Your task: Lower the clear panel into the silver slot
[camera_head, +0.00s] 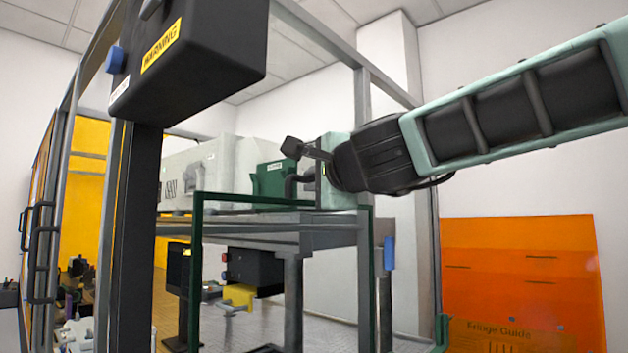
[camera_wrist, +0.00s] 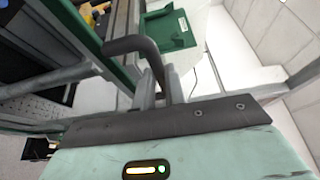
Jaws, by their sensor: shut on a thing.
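The clear panel has a dark green edge (camera_head: 197,265) and stands upright in the head view. I see the bench through it, and its lower end runs out of the picture. A dark bent handle (camera_wrist: 128,45) is at its top edge, next to the green strip in the wrist view (camera_wrist: 85,38). My gripper (camera_head: 301,181) is at the panel's upper right side; its fingers, also in the wrist view (camera_wrist: 160,88), are shut on the handle. I cannot make out the silver slot in either view.
Grey metal frame posts (camera_head: 363,100) stand close by. A black box with a warning label (camera_head: 190,65) hangs at the upper left. A green unit (camera_head: 272,179) sits on the bench behind the panel. An orange sheet (camera_head: 520,275) is at the right.

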